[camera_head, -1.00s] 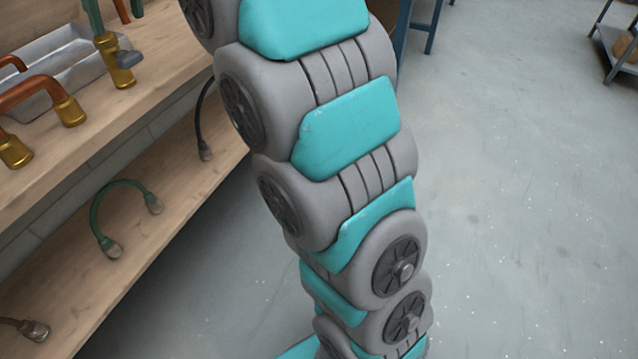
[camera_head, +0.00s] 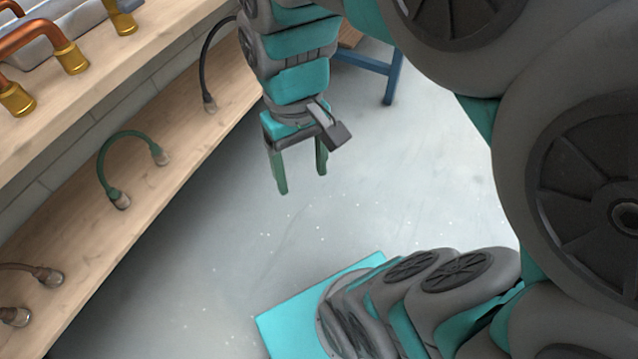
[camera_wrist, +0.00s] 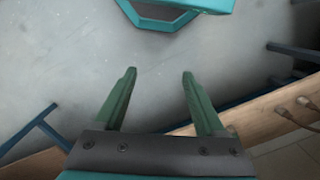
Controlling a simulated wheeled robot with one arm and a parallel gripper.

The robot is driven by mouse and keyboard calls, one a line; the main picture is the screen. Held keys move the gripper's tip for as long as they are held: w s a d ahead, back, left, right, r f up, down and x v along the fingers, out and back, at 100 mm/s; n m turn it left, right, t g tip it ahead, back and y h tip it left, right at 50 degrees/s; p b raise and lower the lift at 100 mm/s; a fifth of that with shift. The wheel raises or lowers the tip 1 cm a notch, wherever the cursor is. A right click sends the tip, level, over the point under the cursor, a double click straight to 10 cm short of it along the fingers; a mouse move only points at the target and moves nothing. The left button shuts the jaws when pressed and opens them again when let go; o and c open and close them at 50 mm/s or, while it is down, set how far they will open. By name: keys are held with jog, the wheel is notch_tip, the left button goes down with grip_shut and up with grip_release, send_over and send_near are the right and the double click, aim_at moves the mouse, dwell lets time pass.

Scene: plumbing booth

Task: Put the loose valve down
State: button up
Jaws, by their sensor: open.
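My gripper (camera_head: 302,183) hangs over the bare floor, to the right of the bench, with its two green fingers apart and pointing down. In the wrist view the gripper (camera_wrist: 159,74) is open, with only floor between its fingers. I cannot make out a loose valve in either view.
Copper pipes with brass ends (camera_head: 72,58) stand on the wooden bench top (camera_head: 60,125) by a grey tray (camera_head: 35,52). The lower shelf (camera_head: 175,185) holds a green hose (camera_head: 103,160) and a black hose (camera_head: 205,65). A blue stand leg (camera_head: 393,78) rises behind my gripper. The floor is clear.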

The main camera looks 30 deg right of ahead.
jog(key=s+d+f, duration=0.1)
jog(key=s+f, duration=0.3)
jog(key=s, duration=0.2)
jog(key=shift+s+f+m+g, duration=0.3)
jog(key=shift+s+f+g, duration=0.05)
jog(key=shift+g, duration=0.05)
dwell(0.7)
